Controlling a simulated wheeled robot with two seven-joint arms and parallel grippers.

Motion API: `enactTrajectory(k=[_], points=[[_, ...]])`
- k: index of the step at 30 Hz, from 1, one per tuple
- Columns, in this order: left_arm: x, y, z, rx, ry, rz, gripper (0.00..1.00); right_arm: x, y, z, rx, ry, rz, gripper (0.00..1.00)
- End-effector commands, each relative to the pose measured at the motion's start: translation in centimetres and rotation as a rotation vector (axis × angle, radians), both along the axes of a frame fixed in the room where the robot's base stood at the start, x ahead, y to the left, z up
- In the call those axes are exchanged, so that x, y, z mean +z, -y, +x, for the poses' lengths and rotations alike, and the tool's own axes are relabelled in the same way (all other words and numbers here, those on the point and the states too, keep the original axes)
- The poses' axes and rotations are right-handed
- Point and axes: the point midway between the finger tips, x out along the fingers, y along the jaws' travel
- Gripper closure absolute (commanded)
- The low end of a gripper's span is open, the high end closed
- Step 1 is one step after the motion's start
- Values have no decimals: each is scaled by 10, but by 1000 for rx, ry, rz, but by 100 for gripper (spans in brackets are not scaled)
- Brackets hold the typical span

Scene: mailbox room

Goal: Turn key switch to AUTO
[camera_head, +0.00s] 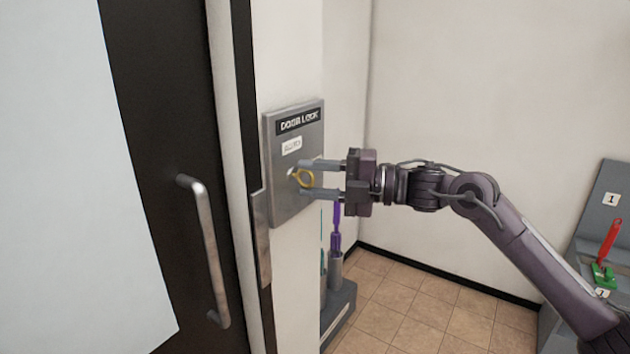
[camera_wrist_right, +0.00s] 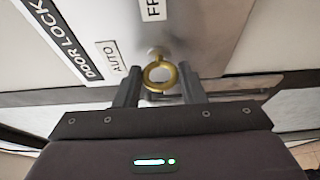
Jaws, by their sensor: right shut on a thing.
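The door lock panel (camera_head: 281,205) is a grey plate on the wall beside the door, headed DOOR LOCK. A key with a yellow ring-shaped bow (camera_head: 304,178) stands out from its switch. My right gripper (camera_head: 318,179) reaches in from the right with one finger above and one below the ring, shut on it. In the right wrist view the ring (camera_wrist_right: 160,75) sits between the two fingertips (camera_wrist_right: 160,86). An AUTO label (camera_wrist_right: 118,55) is on the panel there, and a second label (camera_wrist_right: 152,9) is cut off by the edge. My left gripper is not in view.
The dark door (camera_head: 165,140) with a metal bar handle (camera_head: 207,250) is left of the panel. Below the panel stands a holder (camera_head: 340,305) with a purple-handled tool. A grey console with a red lever (camera_head: 610,242) is at far right. Tiled floor between is clear.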

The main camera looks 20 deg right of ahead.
Motion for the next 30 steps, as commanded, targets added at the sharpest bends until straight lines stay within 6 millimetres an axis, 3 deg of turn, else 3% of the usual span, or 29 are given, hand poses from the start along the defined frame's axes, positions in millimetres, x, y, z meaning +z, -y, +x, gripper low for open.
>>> enactTrajectory(k=[14, 15, 19, 30], points=[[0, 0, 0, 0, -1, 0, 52, -2, -1, 0, 1, 6, -13, 86], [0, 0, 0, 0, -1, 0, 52, -2, -1, 0, 1, 6, -13, 61], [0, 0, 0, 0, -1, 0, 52, -1, 0, 0, 1, 7, -12, 44], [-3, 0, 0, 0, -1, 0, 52, -2, 5, -2, -1, 6, -12, 42]])
